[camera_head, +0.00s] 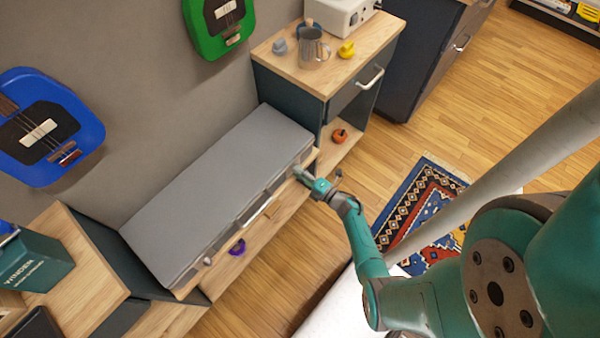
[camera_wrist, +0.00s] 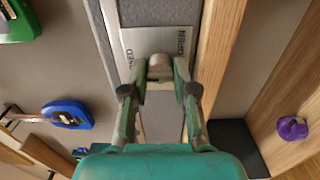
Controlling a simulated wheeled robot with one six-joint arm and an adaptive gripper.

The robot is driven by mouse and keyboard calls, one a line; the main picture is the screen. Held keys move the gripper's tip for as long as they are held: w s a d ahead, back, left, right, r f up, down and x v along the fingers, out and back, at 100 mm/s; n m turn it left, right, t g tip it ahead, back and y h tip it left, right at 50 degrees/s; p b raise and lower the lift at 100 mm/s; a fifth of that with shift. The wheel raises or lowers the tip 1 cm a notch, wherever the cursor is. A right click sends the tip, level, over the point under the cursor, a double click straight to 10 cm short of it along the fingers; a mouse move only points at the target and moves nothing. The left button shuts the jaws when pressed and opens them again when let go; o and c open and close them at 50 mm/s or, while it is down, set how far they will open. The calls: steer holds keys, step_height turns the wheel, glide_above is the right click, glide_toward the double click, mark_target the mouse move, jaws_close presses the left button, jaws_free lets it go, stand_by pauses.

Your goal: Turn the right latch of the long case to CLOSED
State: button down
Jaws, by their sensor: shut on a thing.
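The long grey case (camera_head: 215,190) lies shut on a low wooden bench against the wall. Its right latch sits at the right end of its front side. In the wrist view the latch is a metal knob (camera_wrist: 159,68) on a silver plate (camera_wrist: 150,38). The plate reads OPEN on the right; the lettering on the left is partly hidden, ending in "SED". My gripper (camera_wrist: 158,88) is shut on the knob, one finger on each side; it also shows at the case's right end in the head view (camera_head: 304,177). I cannot tell exactly which way the knob points.
The left latch (camera_head: 207,261) is at the case's other end. A purple object (camera_head: 237,247) lies on the bench's lower shelf and an orange one (camera_head: 340,135) in the side cabinet. That cabinet's top (camera_head: 290,60) holds a metal mug (camera_head: 314,48). Wooden floor is open in front.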

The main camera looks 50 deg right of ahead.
stand_by(0.3)
steer(key=c, duration=0.9)
jaws_free()
steer(key=shift+s+d, duration=0.1)
steer(key=shift+s, duration=3.65)
